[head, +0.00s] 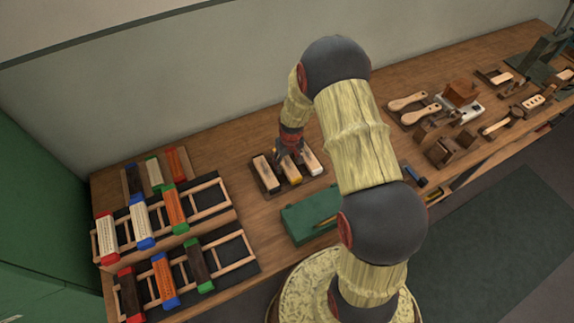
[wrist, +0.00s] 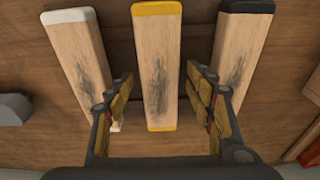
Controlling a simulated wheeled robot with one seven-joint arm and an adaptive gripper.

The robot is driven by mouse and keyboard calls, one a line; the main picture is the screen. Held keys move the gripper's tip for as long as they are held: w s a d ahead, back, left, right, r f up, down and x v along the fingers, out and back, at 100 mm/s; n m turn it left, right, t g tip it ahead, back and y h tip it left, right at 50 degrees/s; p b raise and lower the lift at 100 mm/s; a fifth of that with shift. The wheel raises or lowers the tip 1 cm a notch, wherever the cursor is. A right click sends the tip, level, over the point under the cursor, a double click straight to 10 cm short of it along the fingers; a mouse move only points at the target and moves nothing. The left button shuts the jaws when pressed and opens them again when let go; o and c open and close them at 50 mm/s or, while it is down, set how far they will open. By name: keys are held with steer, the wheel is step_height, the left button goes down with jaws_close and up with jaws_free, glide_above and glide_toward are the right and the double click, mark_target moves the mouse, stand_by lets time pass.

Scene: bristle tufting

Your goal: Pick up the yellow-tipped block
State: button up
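The yellow-tipped block (wrist: 157,65) is a pale wooden bar with yellow ends and a dark smudge. In the wrist view it stands in the middle, between a white-tipped block (wrist: 83,55) on the left and a black-tipped block (wrist: 241,52) on the right. My gripper (wrist: 160,90) is open, its two fingers on either side of the yellow-tipped block's near part, with visible gaps. In the head view my gripper (head: 290,157) is over the small dark tray (head: 268,190), and the yellow-tipped block (head: 291,175) is partly hidden by it.
Left of the tray, two dark racks (head: 242,250) with wooden rails hold several colour-tipped blocks. A green box (head: 300,222) stands at the bench's front edge. Wooden brushes (head: 408,102) and tools lie to the right. The neighbouring blocks sit close beside my fingers.

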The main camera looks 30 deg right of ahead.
steer(key=c, duration=1.2)
steer(key=shift+r, duration=0.1)
steer(key=shift+c, duration=0.2)
